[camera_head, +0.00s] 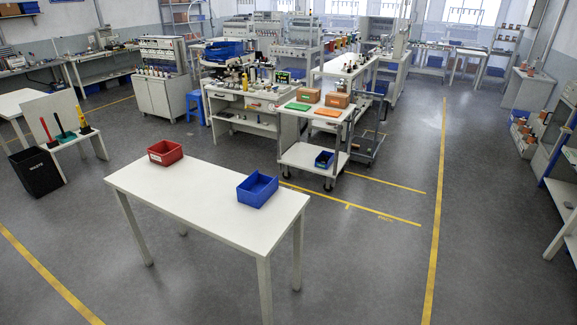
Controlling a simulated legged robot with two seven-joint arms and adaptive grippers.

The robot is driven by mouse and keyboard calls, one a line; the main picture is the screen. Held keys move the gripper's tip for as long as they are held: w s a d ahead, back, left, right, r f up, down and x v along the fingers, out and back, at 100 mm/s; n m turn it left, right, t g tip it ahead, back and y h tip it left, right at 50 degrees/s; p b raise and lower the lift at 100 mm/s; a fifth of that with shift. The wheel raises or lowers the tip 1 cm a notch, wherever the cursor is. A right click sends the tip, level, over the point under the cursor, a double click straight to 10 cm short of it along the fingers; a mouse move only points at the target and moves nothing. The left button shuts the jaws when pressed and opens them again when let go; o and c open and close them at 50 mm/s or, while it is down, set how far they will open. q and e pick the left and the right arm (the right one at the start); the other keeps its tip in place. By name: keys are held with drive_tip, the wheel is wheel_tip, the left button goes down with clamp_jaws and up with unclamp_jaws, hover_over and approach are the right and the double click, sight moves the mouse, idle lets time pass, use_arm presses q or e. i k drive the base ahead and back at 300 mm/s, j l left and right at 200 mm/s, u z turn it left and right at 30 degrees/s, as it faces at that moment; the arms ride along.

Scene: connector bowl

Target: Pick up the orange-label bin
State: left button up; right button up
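A red open bin (165,153) sits near the far left corner of a white table (200,205). A blue open bin (257,190) sits on the same table toward its right end. I cannot make out an orange label on either bin. Both bins look empty and upright, and they stand well apart. Neither of my grippers shows in the head view.
A white cart (312,157) with cardboard boxes, a green tray (299,106) and an orange tray (327,112) stands behind the table. A black waste bin (36,173) stands at left. The floor in front and at right is clear, with yellow lines.

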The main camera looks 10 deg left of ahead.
sight(257, 189)
drive_tip(key=i+l+u, duration=0.9)
drive_tip(key=l, duration=0.35)
